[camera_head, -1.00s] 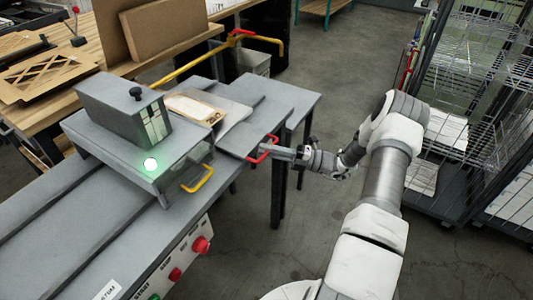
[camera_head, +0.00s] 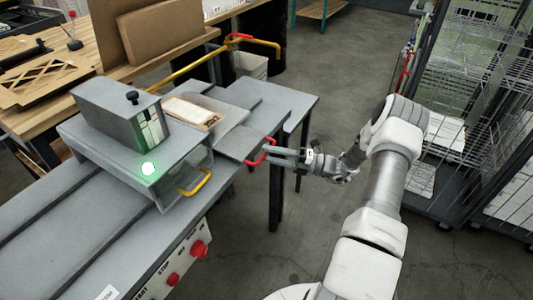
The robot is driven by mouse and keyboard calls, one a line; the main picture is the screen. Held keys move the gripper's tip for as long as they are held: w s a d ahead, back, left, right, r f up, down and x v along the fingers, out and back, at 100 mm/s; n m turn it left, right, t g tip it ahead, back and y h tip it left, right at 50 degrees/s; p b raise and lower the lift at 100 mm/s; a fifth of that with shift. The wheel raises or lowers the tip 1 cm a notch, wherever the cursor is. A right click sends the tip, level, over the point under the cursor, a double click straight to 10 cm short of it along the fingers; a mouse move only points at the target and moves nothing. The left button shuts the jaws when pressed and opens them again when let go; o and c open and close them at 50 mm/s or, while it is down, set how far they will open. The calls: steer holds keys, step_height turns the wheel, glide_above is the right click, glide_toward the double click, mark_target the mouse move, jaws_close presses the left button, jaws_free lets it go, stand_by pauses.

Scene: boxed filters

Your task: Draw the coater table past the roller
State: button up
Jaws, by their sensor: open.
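The coater table (camera_head: 246,146) is a grey flat plate with a red handle (camera_head: 262,152) on its near right edge. On the table behind it lies a wooden-framed piece with a pale middle (camera_head: 190,111), partly outside the coater housing (camera_head: 145,160). The housing has a yellow handle (camera_head: 196,183) and a lit green lamp. The roller is not clearly visible. My gripper (camera_head: 280,156) is open, with its fingers pointing left at the red handle. The fingertips are at or very close to the handle; I cannot tell whether they touch.
A yellow rail (camera_head: 198,64) runs behind the machine. A wooden workbench (camera_head: 30,120) stands at the left. A wire rack (camera_head: 480,120) stands at the right. Red buttons (camera_head: 199,249) sit on the machine's front. Open floor lies under my arm.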

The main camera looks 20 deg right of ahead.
steer(key=b+v, duration=0.1)
steer(key=v, duration=1.5)
